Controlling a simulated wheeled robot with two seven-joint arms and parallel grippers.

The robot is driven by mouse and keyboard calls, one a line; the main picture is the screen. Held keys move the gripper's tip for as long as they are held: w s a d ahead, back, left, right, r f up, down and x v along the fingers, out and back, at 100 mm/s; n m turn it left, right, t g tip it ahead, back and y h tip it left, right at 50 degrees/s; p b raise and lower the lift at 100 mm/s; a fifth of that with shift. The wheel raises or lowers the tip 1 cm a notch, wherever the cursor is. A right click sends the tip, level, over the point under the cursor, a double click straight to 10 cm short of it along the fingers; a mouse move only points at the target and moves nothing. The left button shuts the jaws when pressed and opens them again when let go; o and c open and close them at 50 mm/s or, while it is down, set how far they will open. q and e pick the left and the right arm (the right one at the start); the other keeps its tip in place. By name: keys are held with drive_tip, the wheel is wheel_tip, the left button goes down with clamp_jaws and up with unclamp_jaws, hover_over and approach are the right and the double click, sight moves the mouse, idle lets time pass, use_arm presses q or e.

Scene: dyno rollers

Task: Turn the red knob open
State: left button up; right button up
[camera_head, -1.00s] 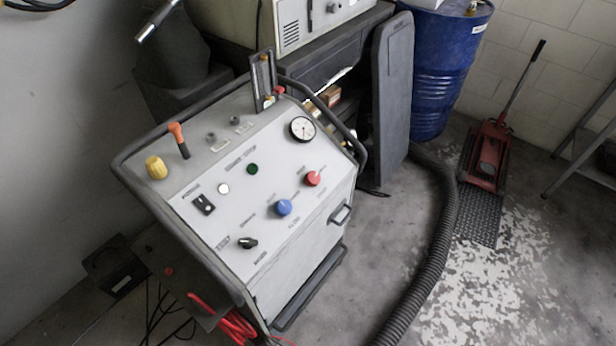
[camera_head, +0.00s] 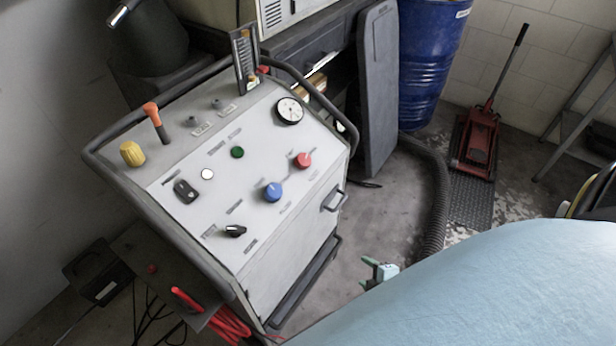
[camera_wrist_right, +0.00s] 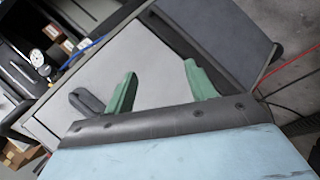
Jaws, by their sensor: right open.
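The red knob (camera_head: 303,160) is on the sloped white panel of the grey machine (camera_head: 225,188), in the head view. It stands up and to the right of a blue knob (camera_head: 273,192). My right gripper (camera_head: 379,270) is small and partly hidden behind my pale blue arm, below and to the right of the panel, apart from the red knob. In the right wrist view its green fingers (camera_wrist_right: 160,68) are spread with nothing between them, in front of the machine's side. The red knob cannot be made out there. My left gripper is not in view.
A round gauge (camera_head: 289,111), a black knob (camera_head: 234,231) and a yellow knob (camera_head: 132,153) also sit on the machine. A grey rail and front handle (camera_head: 334,201) stick out. A thick dark hose (camera_head: 437,200), blue barrel (camera_head: 430,70) and red jack (camera_head: 475,145) stand to the right.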

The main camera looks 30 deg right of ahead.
drive_tip(key=w+d+r+n+t+y+b, duration=0.1)
drive_tip(key=w+d+r+n+t+b, duration=0.3)
drive_tip(key=w+r+n, duration=0.5)
drive_tip(key=n+t+y+b, duration=0.3)
drive_tip(key=n+y+b, duration=0.15)
drive_tip(key=n, duration=0.75)
approach(310, 163)
drive_tip(key=s+d+f, duration=0.2)
drive_tip(key=d+f, duration=0.3)
drive_tip(key=f, duration=0.1)
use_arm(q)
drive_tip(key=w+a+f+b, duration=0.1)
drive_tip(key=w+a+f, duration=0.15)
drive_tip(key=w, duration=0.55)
use_arm(e)
wheel_tip(310, 163, up, 6)
drive_tip(key=s+a+n+y, duration=0.1)
drive_tip(key=a+n+y, duration=0.15)
drive_tip(key=n, duration=0.55)
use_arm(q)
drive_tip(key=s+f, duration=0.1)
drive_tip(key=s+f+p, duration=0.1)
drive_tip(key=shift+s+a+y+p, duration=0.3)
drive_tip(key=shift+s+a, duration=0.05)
use_arm(e)
drive_tip(key=shift+g, duration=0.3)
drive_tip(key=x, duration=1.2)
drive_tip(key=shift+w+f, duration=0.1)
drive_tip(key=shift+w, duration=0.25)
